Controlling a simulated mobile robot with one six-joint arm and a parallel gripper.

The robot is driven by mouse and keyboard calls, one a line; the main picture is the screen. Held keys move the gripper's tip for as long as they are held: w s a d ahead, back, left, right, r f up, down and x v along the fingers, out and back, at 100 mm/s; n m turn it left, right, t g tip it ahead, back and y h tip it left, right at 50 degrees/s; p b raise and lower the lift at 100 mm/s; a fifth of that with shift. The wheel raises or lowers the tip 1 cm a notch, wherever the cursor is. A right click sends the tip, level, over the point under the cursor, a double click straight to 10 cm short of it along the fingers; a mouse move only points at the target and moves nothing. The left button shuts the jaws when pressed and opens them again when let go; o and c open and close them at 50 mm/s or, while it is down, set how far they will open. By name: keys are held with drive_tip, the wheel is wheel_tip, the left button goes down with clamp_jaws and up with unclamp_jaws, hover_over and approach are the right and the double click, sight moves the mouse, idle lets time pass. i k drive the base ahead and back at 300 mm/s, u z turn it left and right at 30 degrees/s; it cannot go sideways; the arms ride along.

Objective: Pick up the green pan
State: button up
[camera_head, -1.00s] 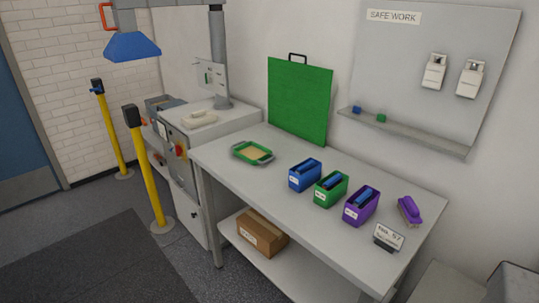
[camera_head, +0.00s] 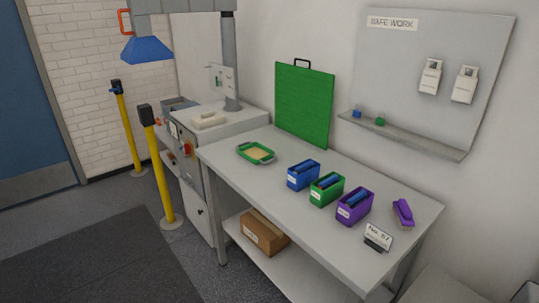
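The green pan (camera_head: 257,153) is a shallow tray with a green rim, grey end handles and a tan inside. It lies flat on the left part of the grey workbench (camera_head: 270,188), in front of the upright green board (camera_head: 304,104). Nothing covers it. My gripper is not in view.
Blue (camera_head: 303,175), green (camera_head: 326,189) and purple (camera_head: 354,205) bins stand in a row to the pan's right. Beyond them are a purple brush-like object (camera_head: 402,212) and a number sign (camera_head: 377,237). Yellow posts (camera_head: 160,172) stand left of the bench. Dark floor is open at front left.

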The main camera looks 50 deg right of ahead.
sight(255, 153)
drive_tip(key=u, duration=0.15)
drive_tip(key=i, duration=0.95)
drive_tip(key=z, duration=0.1)
